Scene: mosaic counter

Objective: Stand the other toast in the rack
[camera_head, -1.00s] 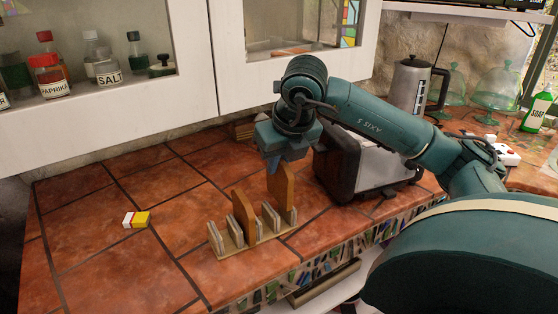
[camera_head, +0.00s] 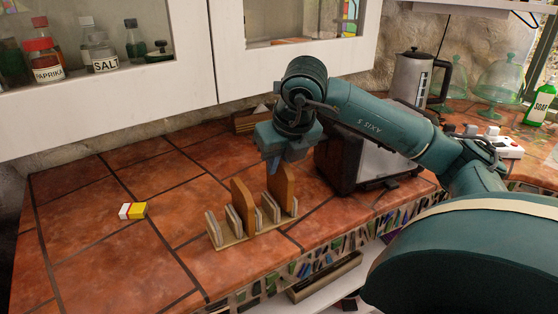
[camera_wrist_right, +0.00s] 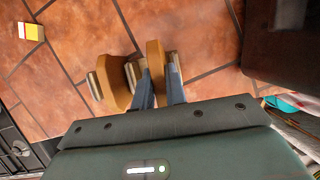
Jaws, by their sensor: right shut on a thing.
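The rack (camera_head: 232,242) stands on the tiled counter, a pale base with upright grey dividers. One brown toast (camera_head: 240,202) stands upright in its left part; it also shows in the wrist view (camera_wrist_right: 112,88). My right gripper (camera_head: 273,165) is above the rack's right part, shut on the other toast (camera_head: 284,188) near its top edge. This toast is upright between the right-hand dividers; whether its lower edge touches the base is hidden. In the wrist view my right gripper's fingers (camera_wrist_right: 158,92) are on either side of the held toast (camera_wrist_right: 155,55). My left gripper is not in view.
A black and silver toaster (camera_head: 345,160) stands close to the right of my right gripper. A small yellow, white and red box (camera_head: 133,210) lies at the left. A metal coffee pot (camera_head: 408,78) is at the back. The counter's left side is mostly clear.

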